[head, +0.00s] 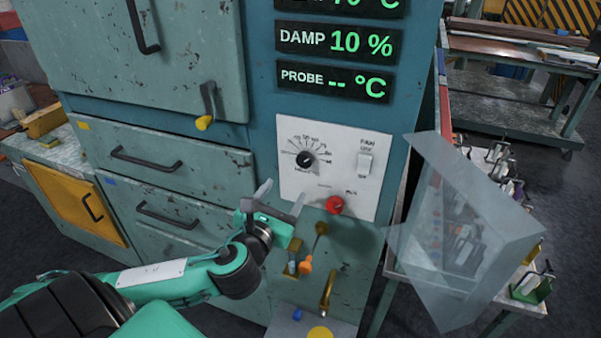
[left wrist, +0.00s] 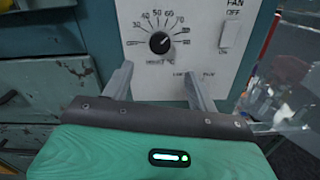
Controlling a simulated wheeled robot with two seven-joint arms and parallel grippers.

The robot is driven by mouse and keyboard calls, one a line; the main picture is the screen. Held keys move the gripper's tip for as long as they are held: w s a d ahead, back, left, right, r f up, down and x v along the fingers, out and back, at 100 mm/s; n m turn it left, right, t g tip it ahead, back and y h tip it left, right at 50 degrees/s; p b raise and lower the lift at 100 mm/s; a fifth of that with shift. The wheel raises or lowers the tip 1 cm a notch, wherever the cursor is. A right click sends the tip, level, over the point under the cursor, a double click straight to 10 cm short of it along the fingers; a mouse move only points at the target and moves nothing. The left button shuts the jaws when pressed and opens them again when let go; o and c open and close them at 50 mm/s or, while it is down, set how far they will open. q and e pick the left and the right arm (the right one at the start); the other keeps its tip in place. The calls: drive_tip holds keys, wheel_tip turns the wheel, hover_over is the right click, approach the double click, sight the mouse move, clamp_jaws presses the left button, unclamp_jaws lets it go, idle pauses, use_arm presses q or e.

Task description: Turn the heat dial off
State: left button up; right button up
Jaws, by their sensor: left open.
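The heat dial (head: 304,160) is a small black knob with a ring of numbers, on the white control panel (head: 350,138) of the teal cabinet. It also shows in the left wrist view (left wrist: 159,42), straight ahead of the fingers. Its pointer is too small to read surely. My left gripper (head: 281,198) is open and empty, below and slightly left of the dial and apart from it. In the left wrist view its two fingers (left wrist: 157,80) point up towards the panel, with the dial above and between them. My right gripper is not in view.
A fan switch (head: 365,163) sits right of the dial, and a red knob (head: 335,205) below it. A yellow-tipped handle (head: 204,123) hangs at upper left. Orange-tipped (head: 306,265) and brass (head: 327,292) levers stand below. A clear shield (head: 465,225) stands at right.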

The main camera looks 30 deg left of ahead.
sight(303, 162)
use_arm(q)
drive_tip(key=b+x, duration=0.1)
drive_tip(key=x, duration=0.8)
drive_tip(key=shift+w, duration=0.3)
drive_tip(key=shift+w+a, duration=0.2)
drive_tip(key=shift+w, duration=0.5)
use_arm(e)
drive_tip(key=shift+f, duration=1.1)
use_arm(q)
drive_tip(key=shift+c, duration=0.2)
drive_tip(key=c, duration=0.9)
